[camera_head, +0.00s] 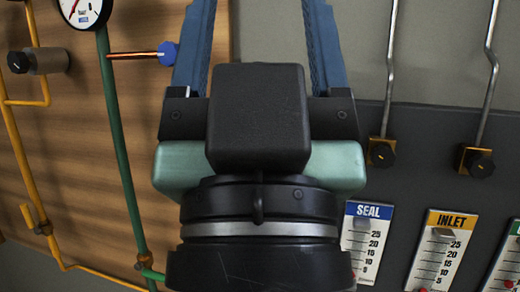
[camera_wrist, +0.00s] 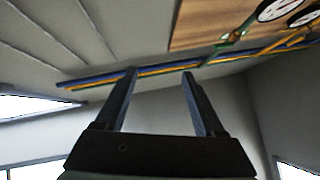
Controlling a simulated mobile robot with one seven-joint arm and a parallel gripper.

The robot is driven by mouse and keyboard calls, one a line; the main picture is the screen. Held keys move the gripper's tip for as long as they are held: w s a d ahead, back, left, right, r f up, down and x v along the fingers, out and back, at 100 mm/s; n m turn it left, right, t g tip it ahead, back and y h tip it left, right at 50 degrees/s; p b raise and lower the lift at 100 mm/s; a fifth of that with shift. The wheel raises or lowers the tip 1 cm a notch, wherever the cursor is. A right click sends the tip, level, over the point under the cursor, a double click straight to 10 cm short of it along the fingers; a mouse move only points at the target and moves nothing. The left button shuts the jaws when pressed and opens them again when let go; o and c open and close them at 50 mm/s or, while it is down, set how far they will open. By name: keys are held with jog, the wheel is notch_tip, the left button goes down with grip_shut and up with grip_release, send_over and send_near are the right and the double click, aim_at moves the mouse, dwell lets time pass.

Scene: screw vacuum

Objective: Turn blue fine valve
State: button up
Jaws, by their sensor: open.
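A round blue knob (camera_head: 167,54) sits at the right end of a thin copper-coloured stem (camera_head: 133,55), in front of the wooden panel at upper left in the head view. I take it for the blue fine valve. My gripper (camera_head: 258,8) is open and empty, its two blue fingers pointing up and running to the top edge of the picture. The knob shows just left of the left finger, outside the jaws, with its right edge close to or behind that finger. In the wrist view my gripper (camera_wrist: 160,74) is spread, and I cannot make out the knob.
A green pipe (camera_head: 117,150) and yellow pipes (camera_head: 22,150) run along the wooden panel (camera_head: 75,130). A black-capped fitting (camera_head: 38,61) and a gauge (camera_head: 83,10) are at left. Black knobs (camera_head: 381,154) and SEAL (camera_head: 368,240) and INLET (camera_head: 441,248) scales are at right.

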dwell(0.4)
jog(key=w+d+f+m+g+h, duration=0.1)
jog(key=w+d+f+m, duration=0.15)
jog(key=f, duration=0.45)
jog(key=w+d+f+m+g+b, duration=0.1)
jog(key=w+f+g, duration=0.15)
jog(key=f, duration=0.55)
jog(key=w+d+f+m+g+h, duration=0.1)
jog(key=w+d+f+m, duration=0.15)
jog(key=f, duration=0.45)
jog(key=s+d+f+m+g+h+b, duration=0.1)
jog(key=s+d+f+m+g+h, duration=0.2)
jog(key=f, duration=1.1)
jog(key=s+d+f+m+g, duration=0.35)
jog(key=f+m, duration=0.25)
jog(key=f, duration=0.7)
jog(key=shift+t, duration=0.5)
jog(key=p+x, duration=0.1)
jog(key=x, duration=0.7)
jog(key=p+x, duration=0.1)
jog(key=x, duration=0.3)
jog(key=shift+w+d+f+p, duration=0.3)
jog(key=shift+d+f, duration=0.05)
jog(key=shift+d, duration=0.05)
grip_shut()
